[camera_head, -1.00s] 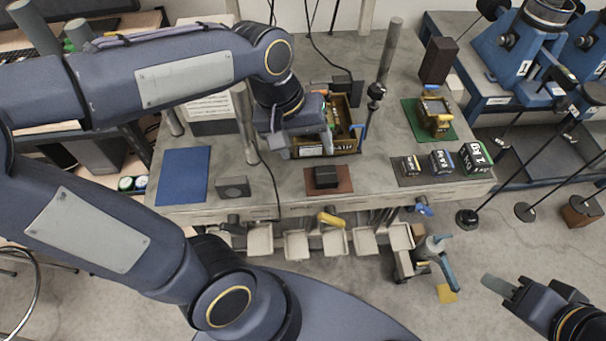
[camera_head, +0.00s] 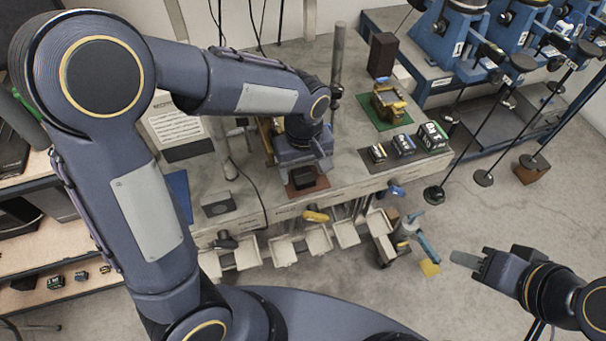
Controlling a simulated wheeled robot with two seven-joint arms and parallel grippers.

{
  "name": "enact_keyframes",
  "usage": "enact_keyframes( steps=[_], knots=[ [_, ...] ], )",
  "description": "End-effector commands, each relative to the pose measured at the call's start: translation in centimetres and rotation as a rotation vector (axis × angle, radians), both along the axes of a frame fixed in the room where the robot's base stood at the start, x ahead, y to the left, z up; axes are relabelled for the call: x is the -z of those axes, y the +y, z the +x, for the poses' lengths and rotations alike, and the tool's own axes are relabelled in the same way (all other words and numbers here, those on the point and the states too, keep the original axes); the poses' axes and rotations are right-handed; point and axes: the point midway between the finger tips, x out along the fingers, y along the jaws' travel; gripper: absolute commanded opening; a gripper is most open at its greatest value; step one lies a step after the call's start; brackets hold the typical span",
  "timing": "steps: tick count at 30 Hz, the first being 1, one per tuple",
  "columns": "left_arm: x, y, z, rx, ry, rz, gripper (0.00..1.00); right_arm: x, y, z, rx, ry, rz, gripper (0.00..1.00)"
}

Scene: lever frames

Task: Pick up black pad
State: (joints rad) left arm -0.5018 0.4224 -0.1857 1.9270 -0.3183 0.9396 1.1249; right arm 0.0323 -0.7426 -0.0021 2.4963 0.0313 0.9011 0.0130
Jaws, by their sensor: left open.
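The black pad (camera_head: 302,179) is a small dark block lying on a reddish-brown mat (camera_head: 318,187) near the front edge of the grey workbench. My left gripper (camera_head: 304,168) comes down from behind over the mat. It is open, with one finger on each side of the pad as seen from the head. The gripper body hides the pad's far side, and I cannot tell whether the fingers touch it. My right gripper (camera_head: 467,260) is away from the bench, over the floor at the lower right; its fingers overlap, so its opening is unclear.
A green mat (camera_head: 366,112) with a yellow-grey object is at the bench's back right. Several labelled weights (camera_head: 403,145) stand right of the pad. White bins (camera_head: 283,250) hang below the front edge.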

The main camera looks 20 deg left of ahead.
Motion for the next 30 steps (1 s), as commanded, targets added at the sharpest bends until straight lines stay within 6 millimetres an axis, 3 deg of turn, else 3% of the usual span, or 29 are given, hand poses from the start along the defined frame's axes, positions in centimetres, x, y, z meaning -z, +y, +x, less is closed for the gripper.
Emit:
enact_keyframes(
  steps=[9,23,30],
  knots=[
    [0.73,0.03,-0.02,-0.001,-0.001,-0.001,0.67,-0.03,0.00,0.00,0.000,0.000,0.000,0.36],
    [0.68,0.03,-0.01,0.000,-0.001,-0.001,0.07,-0.03,0.00,0.00,0.000,0.000,0.000,0.36],
    [0.57,0.01,0.03,0.000,-0.002,-0.001,0.06,-0.05,0.00,0.00,0.000,0.000,0.000,0.36]
  ],
)
